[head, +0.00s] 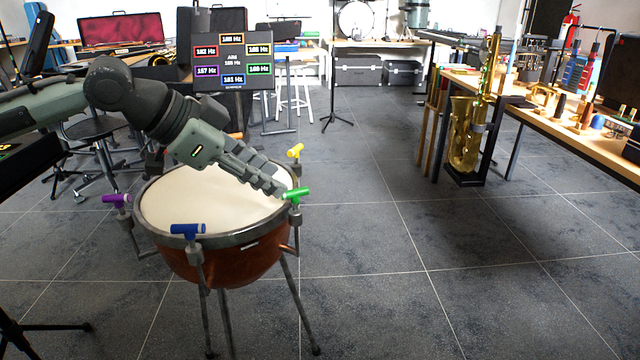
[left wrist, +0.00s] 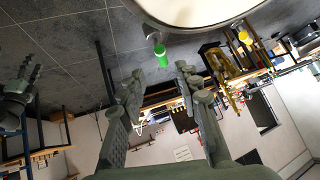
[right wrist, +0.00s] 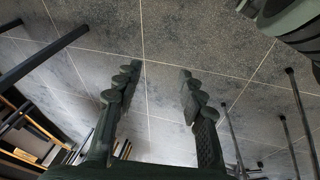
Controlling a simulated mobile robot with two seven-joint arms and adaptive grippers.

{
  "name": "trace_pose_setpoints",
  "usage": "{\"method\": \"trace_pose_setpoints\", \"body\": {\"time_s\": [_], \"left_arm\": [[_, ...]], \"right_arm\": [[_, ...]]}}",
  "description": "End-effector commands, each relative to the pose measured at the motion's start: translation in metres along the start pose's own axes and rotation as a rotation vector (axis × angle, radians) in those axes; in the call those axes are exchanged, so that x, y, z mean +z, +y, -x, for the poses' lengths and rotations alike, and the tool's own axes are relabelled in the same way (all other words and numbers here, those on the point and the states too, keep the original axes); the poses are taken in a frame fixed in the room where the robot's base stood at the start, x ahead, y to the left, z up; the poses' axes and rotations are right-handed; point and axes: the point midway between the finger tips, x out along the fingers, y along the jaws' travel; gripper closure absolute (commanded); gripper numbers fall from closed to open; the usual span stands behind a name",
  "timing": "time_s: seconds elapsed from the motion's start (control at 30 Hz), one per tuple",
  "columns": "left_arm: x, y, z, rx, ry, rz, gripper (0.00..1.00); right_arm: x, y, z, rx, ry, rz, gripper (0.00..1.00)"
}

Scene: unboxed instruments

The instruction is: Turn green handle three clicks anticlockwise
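The green handle (head: 296,194) is a T-shaped tuning handle on the right rim of the copper kettle drum (head: 225,265). My left gripper (head: 276,188) reaches over the drum's pale head from the left, its fingertips close to the green handle. In the left wrist view the left gripper (left wrist: 158,78) is open, and the green handle (left wrist: 160,54) shows between and just beyond its fingertips, apparently not clamped. My right gripper (right wrist: 158,72) is open and empty over the floor; it is out of the head view.
Other handles on the rim are yellow (head: 295,150), blue (head: 187,230) and purple (head: 116,200). A screen (head: 232,62) with colour-framed Hz readings stands behind the drum. A bench (head: 560,125) and a saxophone (head: 468,135) stand at right. The floor right of the drum is clear.

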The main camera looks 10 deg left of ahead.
Motion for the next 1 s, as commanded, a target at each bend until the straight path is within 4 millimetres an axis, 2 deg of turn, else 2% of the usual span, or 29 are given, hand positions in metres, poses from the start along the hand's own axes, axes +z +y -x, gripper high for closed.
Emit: {"method": "trace_pose_setpoints", "body": {"time_s": [0.17, 0.37, 0.47, 0.6, 0.97, 1.0], "left_arm": [[0.004, -0.003, -0.007, -0.008, -0.004, 0.006, 0.67], [0.004, -0.003, -0.039, -0.006, -0.004, 0.005, 0.67], [0.004, -0.003, -0.054, -0.006, -0.004, 0.005, 0.67], [0.003, -0.003, -0.069, -0.007, -0.003, 0.006, 0.67], [0.003, -0.004, -0.076, -0.009, -0.003, 0.006, 0.67], [0.003, -0.004, -0.076, -0.008, -0.003, 0.006, 0.71]], "right_arm": [[0.001, -0.001, -0.001, -0.001, -0.001, 0.0, 0.6], [0.005, -0.004, 0.008, -0.004, 0.002, 0.003, 0.6], [0.001, -0.007, 0.011, -0.01, 0.028, 0.006, 0.6], [-0.018, -0.015, 0.012, -0.027, 0.103, 0.01, 0.6], [-0.024, -0.016, 0.012, -0.029, 0.127, 0.012, 0.6], [-0.024, -0.016, 0.012, -0.029, 0.127, 0.012, 0.6]]}}
